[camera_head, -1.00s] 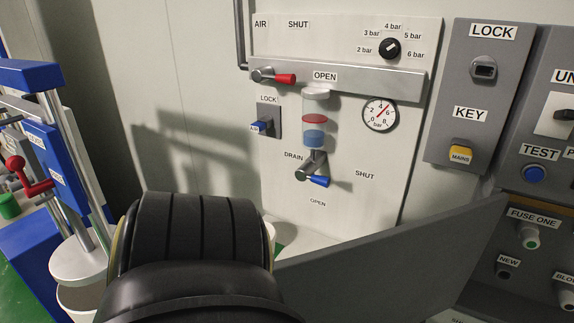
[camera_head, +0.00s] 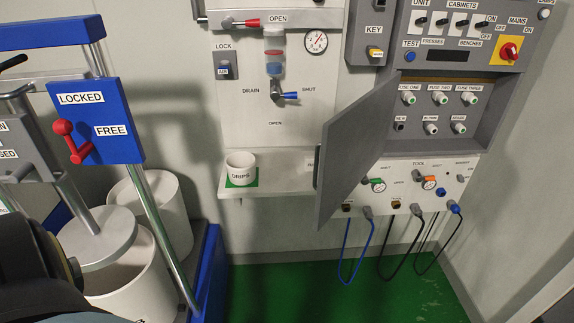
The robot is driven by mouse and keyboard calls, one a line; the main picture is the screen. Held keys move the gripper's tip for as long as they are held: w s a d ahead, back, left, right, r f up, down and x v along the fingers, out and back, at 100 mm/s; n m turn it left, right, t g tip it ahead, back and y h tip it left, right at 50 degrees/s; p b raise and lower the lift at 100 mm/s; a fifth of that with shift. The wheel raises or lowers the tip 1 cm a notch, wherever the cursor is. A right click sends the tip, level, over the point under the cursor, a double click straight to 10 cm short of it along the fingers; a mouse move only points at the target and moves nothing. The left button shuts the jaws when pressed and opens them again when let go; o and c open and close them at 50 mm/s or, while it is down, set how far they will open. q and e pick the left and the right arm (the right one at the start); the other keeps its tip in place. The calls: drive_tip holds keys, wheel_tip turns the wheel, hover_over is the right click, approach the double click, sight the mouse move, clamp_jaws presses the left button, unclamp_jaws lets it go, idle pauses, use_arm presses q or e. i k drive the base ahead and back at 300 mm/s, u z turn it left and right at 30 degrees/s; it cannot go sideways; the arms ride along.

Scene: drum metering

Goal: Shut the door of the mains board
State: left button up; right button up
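The mains board (camera_head: 470,110) is a grey cabinet at the right of the head view, with labelled switches on top and a fuse compartment below. Its grey door (camera_head: 356,150) is hinged at the compartment's left side and stands wide open, swung out toward me. A dark handle shows on the door's free edge (camera_head: 317,166). Dark parts of my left arm show at the lower left edge, but its fingertips do not show. My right gripper is not seen. Nothing of mine touches the door.
A shelf (camera_head: 290,183) with a white DRIPS cup (camera_head: 240,168) lies left of the door. Cables (camera_head: 365,245) hang from the socket panel under the board. A blue-framed press (camera_head: 95,120) with white drums (camera_head: 160,205) stands left. The green floor (camera_head: 300,292) ahead is clear.

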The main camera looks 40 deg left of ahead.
sight(353, 141)
drive_tip(key=u, duration=1.3)
drive_tip(key=i, duration=1)
